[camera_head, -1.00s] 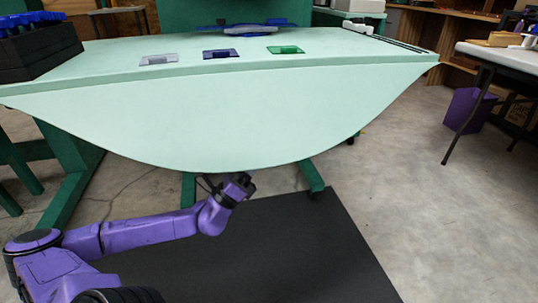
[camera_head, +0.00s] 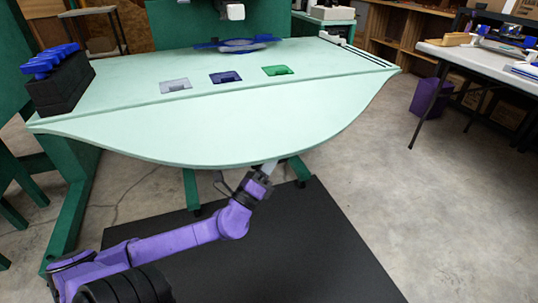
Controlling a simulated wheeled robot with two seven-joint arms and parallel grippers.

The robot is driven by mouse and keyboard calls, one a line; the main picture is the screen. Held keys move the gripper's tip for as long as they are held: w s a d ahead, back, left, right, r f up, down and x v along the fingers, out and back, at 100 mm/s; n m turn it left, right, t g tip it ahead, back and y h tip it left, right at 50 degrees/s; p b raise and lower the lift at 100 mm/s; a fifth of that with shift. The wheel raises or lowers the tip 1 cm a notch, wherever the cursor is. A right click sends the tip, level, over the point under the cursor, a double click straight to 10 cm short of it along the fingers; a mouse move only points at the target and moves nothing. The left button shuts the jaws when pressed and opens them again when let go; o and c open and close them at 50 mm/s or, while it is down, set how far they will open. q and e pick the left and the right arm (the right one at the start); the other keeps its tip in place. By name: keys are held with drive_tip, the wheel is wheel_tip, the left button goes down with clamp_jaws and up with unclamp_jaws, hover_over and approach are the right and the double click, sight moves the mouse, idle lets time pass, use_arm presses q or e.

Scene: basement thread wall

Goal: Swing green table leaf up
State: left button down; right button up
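The pale green table leaf (camera_head: 230,128) is a wide curved panel joined along a straight seam to the front of the pale green tabletop (camera_head: 130,88). It extends toward me from the seam; its exact tilt is hard to tell. My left gripper (camera_head: 268,169) is at the lower curved rim of the leaf, just right of its middle. A light grey fingertip shows at the rim, partly hidden behind or under it. I cannot tell whether it touches the leaf or how far the fingers are apart. My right gripper is not in view.
Grey (camera_head: 175,86), blue (camera_head: 225,77) and green (camera_head: 277,70) pieces lie near the seam. A black rack (camera_head: 62,90) with blue-topped items stands at the left. A black mat (camera_head: 300,245) covers the floor below. A grey table (camera_head: 470,58) stands at the right.

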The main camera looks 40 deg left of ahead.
use_arm(q)
drive_tip(key=shift+s+d+r+m+t+h, duration=0.15)
drive_tip(key=shift+r+m+t+h, duration=0.1)
drive_tip(key=shift+r, duration=0.5)
drive_tip(key=shift+s+d+r+m+t+h, duration=0.15)
drive_tip(key=shift+r+m+t, duration=0.1)
drive_tip(key=shift+r, duration=0.5)
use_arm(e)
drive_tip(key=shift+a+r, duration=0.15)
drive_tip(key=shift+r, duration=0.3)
use_arm(q)
drive_tip(key=c, duration=1.4)
unclamp_jaws()
drive_tip(key=shift+a, duration=0.1)
drive_tip(key=shift+c, duration=0.2)
drive_tip(key=shift+w+d+f+g, duration=0.1)
drive_tip(key=shift+d+f+g, duration=0.15)
drive_tip(key=shift+f, duration=0.75)
wheel_tip(320, 180, down, 2)
drive_tip(key=f, duration=0.1)
drive_tip(key=b, duration=0.2)
approach(272, 150)
drive_tip(key=f, duration=0.1)
drive_tip(key=s+d+f, duration=0.1)
drive_tip(key=f, duration=0.1)
drive_tip(key=shift+d, duration=0.2)
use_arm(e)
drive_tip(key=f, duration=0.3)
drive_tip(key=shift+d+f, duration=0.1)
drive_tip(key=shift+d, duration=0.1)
